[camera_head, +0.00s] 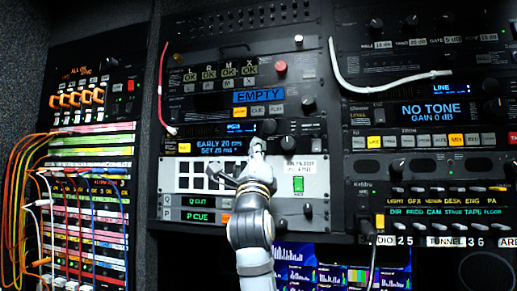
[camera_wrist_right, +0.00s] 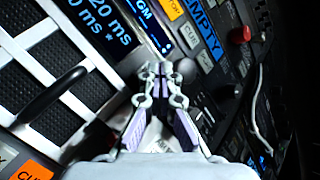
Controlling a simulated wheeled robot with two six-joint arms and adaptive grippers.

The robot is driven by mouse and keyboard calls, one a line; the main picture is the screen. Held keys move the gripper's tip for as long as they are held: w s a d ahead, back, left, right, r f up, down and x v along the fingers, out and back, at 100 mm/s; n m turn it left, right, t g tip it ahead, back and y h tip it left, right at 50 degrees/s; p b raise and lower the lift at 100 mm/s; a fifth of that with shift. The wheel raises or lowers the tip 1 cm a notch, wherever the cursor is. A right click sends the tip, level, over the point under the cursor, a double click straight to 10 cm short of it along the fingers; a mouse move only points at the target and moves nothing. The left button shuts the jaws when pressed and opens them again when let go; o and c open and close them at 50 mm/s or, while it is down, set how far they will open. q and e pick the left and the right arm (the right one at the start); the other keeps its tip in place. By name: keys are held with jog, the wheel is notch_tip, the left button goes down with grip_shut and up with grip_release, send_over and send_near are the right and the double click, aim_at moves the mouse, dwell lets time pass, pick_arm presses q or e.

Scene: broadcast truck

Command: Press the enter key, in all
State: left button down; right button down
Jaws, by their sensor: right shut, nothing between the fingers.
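My right gripper (camera_head: 257,145) is shut and empty, with its fingertips close to the rack panel just right of the blue display (camera_head: 217,146) reading "EARLY 20 ms, SET 20 ms". In the right wrist view the closed fingertips (camera_wrist_right: 161,70) overlap the panel beside a dark round knob (camera_wrist_right: 184,69). I cannot tell whether they touch anything. I cannot read an enter key in either view; the fingers hide part of the panel beside the display. My left gripper is not in view.
A grey panel with a dark grille (camera_head: 205,176) and handle lies below the display. A red knob (camera_head: 281,67) and a white cable (camera_head: 345,82) are up and right. Colourful patch cables (camera_head: 28,190) hang at the left.

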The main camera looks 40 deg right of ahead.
jog(key=shift+w+d+b, duration=0.15)
jog(key=shift+d+b, duration=0.05)
jog(key=shift+b, duration=0.2)
dwell(0.4)
dwell(0.4)
jog(key=shift+s+a+b, duration=0.4)
jog(key=shift+s+a, duration=0.05)
jog(key=shift+a, duration=0.15)
jog(key=s+a, duration=0.1)
jog(key=a, duration=0.1)
jog(key=s+a+b, duration=0.1)
jog(key=s, duration=0.1)
jog(key=shift+s+a, duration=0.15)
jog(key=shift+a, duration=0.2)
jog(key=shift+f, duration=0.1)
dwell(0.6)
